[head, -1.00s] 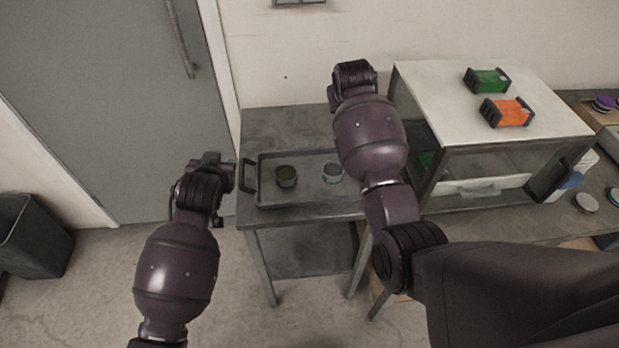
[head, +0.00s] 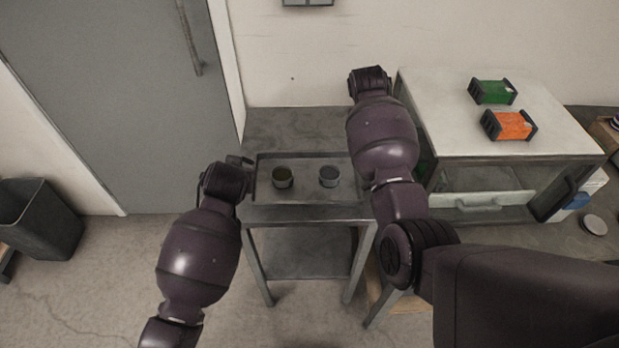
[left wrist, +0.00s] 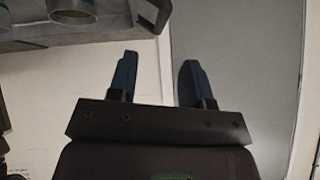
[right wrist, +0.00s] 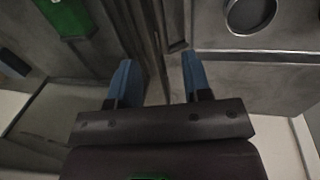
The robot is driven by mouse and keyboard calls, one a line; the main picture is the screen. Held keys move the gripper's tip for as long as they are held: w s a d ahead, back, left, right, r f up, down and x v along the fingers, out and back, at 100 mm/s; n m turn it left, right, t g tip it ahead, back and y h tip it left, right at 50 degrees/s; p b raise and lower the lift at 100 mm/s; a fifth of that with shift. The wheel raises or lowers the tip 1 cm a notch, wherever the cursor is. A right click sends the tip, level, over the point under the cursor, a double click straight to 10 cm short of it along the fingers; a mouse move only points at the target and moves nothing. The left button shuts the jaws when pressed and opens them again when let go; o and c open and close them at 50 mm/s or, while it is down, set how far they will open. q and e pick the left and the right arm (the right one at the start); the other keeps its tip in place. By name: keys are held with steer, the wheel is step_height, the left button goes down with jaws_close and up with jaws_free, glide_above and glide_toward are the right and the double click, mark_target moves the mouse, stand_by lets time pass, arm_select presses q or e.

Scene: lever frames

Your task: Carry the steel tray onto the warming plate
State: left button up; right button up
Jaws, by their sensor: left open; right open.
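The steel tray (head: 305,196) lies on a grey metal side table, with two small round tins (head: 282,177) (head: 329,176) in it. Its left handle and rim show in the left wrist view (left wrist: 150,12). My left gripper (left wrist: 157,70) is open and empty, just off the tray's left end. My right gripper (right wrist: 158,80) is open and empty, close to the tray's right end, where a dark handle (right wrist: 178,46) shows beyond the fingertips. In the head view my right arm hides that gripper and the tray's right end. I cannot make out the warming plate.
A glass-sided cabinet (head: 500,160) stands close on the right, with green (head: 492,91) and orange (head: 508,125) blocks on its white top. The side table's back part (head: 290,125) is bare. A dark bin (head: 40,220) and grey door (head: 120,100) are left.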

arm_select(q)
steer(key=shift+a, duration=0.1)
arm_select(e)
steer(key=shift+a, duration=0.1)
arm_select(q)
steer(key=shift+x, duration=5.4)
arm_select(e)
steer(key=shift+x, duration=5.35)
arm_select(q)
jaws_close()
arm_select(e)
jaws_close()
